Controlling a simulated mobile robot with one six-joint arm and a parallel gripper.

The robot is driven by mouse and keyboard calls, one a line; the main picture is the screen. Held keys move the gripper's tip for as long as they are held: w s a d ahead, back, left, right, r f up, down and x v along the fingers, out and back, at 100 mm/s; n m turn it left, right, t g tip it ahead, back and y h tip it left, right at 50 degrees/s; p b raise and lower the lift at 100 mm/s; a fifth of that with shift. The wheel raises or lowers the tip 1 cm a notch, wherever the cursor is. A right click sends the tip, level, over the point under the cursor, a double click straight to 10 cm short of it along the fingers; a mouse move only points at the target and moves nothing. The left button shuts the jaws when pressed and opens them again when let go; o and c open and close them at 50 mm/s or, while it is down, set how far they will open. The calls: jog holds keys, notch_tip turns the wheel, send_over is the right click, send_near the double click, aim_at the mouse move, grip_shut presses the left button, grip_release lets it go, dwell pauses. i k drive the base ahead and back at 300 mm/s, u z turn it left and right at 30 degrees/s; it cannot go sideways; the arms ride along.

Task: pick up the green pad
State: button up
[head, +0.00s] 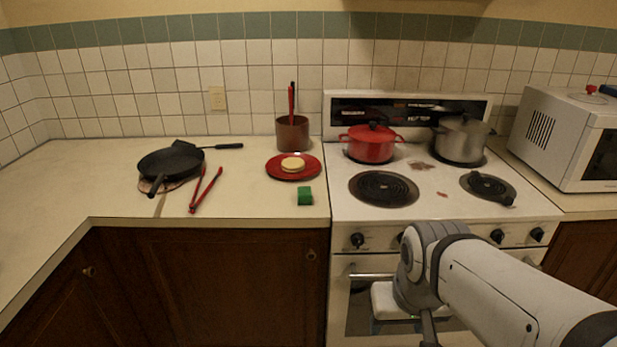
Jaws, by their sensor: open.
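The green pad (305,196) is a small green block. It lies on the counter near its front edge, just left of the stove and in front of the red plate. Nothing covers it. My arm comes in from the lower right in front of the stove and bends downward out of the picture. My gripper is not in view, and nothing of mine is near the pad.
Red tongs (205,190) and a black pan (170,161) lie left. A brown pot (292,134) holds utensils. The stove (432,206) carries a red pot (371,146) and a steel pot (461,140). The left counter is clear.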

aim_at(303, 194)
jog(key=k, duration=1.25)
jog(key=u, duration=0.75)
jog(key=i, duration=2.8)
jog(key=z, duration=0.7)
jog(key=k, duration=0.85)
jog(key=z, duration=0.2)
